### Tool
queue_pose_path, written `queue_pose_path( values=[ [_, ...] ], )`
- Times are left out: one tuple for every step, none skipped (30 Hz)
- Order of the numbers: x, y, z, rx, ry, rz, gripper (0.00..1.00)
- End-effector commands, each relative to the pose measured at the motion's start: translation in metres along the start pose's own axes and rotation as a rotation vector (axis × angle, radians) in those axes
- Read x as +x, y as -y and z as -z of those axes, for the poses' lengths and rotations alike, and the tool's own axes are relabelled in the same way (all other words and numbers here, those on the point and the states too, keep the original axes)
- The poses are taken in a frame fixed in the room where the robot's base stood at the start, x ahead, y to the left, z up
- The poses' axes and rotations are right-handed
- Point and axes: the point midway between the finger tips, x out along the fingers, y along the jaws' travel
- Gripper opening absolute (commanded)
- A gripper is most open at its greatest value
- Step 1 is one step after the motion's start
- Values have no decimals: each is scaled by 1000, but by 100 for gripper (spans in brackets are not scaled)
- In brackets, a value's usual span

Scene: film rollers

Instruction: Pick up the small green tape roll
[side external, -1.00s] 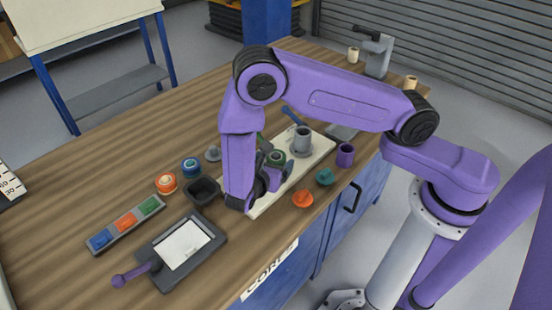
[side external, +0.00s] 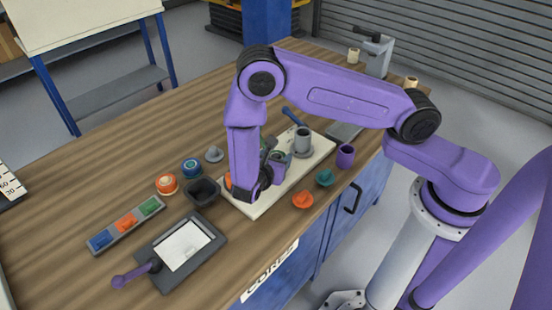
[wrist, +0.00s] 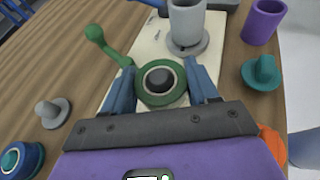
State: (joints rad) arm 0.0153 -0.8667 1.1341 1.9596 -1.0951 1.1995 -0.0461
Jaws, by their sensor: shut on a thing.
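The small green tape roll (wrist: 158,98), a green ring with a pale core and a dark centre, is between the two blue-grey fingers of my gripper (wrist: 162,88) in the wrist view. The fingers press on its left and right sides. In the side view my gripper (side external: 274,172) is low over the cream board, and the roll is mostly hidden by it. A green arm with a round knob (wrist: 95,34) extends up and left from beside the roll; I cannot tell whether they are joined. Whether the roll is clear of the board is unclear.
The cream board (side external: 254,208) has a grey cup (side external: 302,140) behind my gripper. A purple cup (side external: 345,156), a teal piece (side external: 325,177) and an orange piece (side external: 303,200) stand to the right. A black bowl (side external: 202,192) and blue roll (side external: 191,168) are left.

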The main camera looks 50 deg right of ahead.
Motion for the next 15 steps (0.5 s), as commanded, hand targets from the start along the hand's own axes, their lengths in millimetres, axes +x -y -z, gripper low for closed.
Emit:
queue_pose_path(
  values=[
    [0,0,-1,0,0,0,29],
    [0,0,-1,0,0,0,29],
    [-1,0,-2,0,0,0,29],
    [-1,0,-3,0,0,0,29],
    [-2,0,-4,1,0,0,29],
    [-3,0,-6,1,0,0,29],
    [-4,0,-8,2,0,0,29],
    [-5,-1,-10,2,0,0,29],
    [-6,-1,-14,2,0,0,29],
    [-7,-1,-16,3,-1,0,29],
    [-8,0,-20,2,-1,0,29],
    [-10,0,-24,3,-1,0,29],
    [-12,0,-28,4,-2,0,29],
    [-13,1,-31,3,-1,0,29],
    [-17,6,-35,1,-1,-2,29]
  ],
)
